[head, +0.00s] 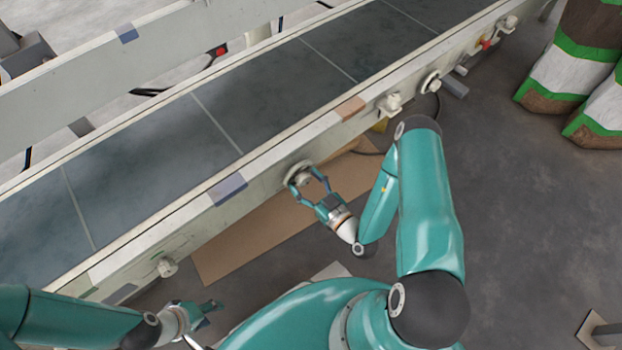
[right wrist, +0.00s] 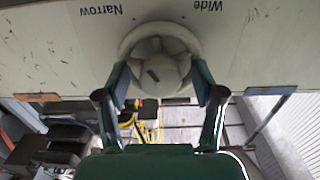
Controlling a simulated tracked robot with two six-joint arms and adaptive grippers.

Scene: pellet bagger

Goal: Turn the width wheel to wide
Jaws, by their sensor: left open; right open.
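The width wheel (head: 299,174) is a pale round knob on the side rail of the conveyor. In the right wrist view the wheel (right wrist: 157,62) sits below the printed words Narrow (right wrist: 101,14) and Wide (right wrist: 208,6), with a dark mark on its hub. My right gripper (head: 307,179) is open at the wheel, and in the right wrist view its fingers (right wrist: 160,85) stand on either side of the hub. I cannot tell whether they touch it. My left gripper (head: 212,305) is open and empty, low at the left, apart from the conveyor.
The conveyor belt (head: 160,150) runs diagonally behind its rail. Other knobs (head: 167,267) (head: 391,104) stick out along the rail. A cardboard sheet (head: 250,240) lies on the floor below. Striped sacks (head: 575,65) stand at the upper right.

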